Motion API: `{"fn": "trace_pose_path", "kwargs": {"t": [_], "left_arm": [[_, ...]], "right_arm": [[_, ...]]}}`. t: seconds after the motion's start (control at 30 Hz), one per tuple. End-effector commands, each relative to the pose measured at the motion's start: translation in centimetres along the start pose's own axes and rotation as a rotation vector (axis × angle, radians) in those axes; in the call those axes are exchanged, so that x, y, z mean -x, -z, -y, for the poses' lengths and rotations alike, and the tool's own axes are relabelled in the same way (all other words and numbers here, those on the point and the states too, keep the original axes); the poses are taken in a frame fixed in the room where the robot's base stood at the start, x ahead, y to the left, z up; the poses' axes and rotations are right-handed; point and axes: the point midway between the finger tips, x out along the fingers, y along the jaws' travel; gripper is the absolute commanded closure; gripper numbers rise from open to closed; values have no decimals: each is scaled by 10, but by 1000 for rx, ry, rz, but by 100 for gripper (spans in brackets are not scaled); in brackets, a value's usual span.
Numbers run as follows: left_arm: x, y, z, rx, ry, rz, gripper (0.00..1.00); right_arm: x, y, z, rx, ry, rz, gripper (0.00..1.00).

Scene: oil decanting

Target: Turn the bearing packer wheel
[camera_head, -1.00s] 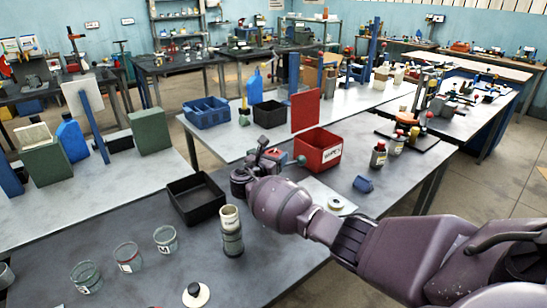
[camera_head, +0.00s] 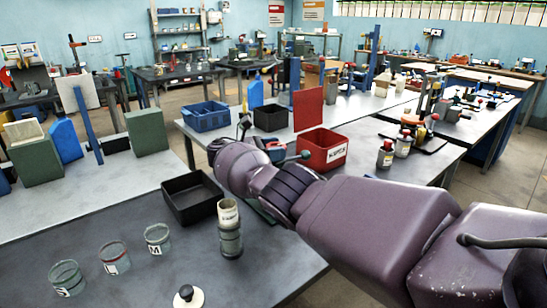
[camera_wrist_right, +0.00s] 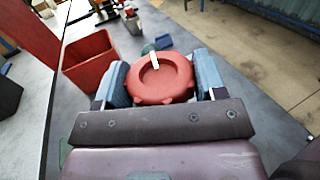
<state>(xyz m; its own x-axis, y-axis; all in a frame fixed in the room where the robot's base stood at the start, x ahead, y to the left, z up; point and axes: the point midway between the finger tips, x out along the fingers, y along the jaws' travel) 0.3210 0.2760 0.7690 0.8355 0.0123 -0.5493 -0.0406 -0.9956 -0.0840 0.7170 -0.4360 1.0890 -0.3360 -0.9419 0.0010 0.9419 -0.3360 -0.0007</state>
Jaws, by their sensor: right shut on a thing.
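A red round wheel (camera_wrist_right: 160,82) with a lobed rim, a recessed middle and a pale mark sits between the two fingers of my right gripper (camera_wrist_right: 161,80) in the right wrist view. The gripper is shut on it. My left gripper is not in view.
A red bin (camera_head: 323,152) stands right of the packer, and a black tray (camera_head: 192,198) to its left. A pale-topped cylinder (camera_head: 229,222) and several jars (camera_head: 158,239) stand nearer. Bottles (camera_head: 386,154) stand on the right. The table's middle left is clear.

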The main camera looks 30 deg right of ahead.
Motion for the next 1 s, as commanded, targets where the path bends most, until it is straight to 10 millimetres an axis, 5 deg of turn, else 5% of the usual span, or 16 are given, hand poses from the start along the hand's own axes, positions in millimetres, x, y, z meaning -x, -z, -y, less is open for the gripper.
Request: {"fn": "trace_pose_path", "kwargs": {"t": [0.3, 0.77, 0.8, 1.0], "left_arm": [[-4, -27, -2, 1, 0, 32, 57], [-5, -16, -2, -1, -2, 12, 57], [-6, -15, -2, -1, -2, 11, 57], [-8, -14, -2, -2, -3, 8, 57]], "right_arm": [[-1, 3, 0, 2, 83, 0, 59], [-1, 0, 0, 0, 93, -2, 59], [-1, 0, 0, 0, 93, -2, 34], [-1, 0, 0, 0, 92, -1, 10]]}}
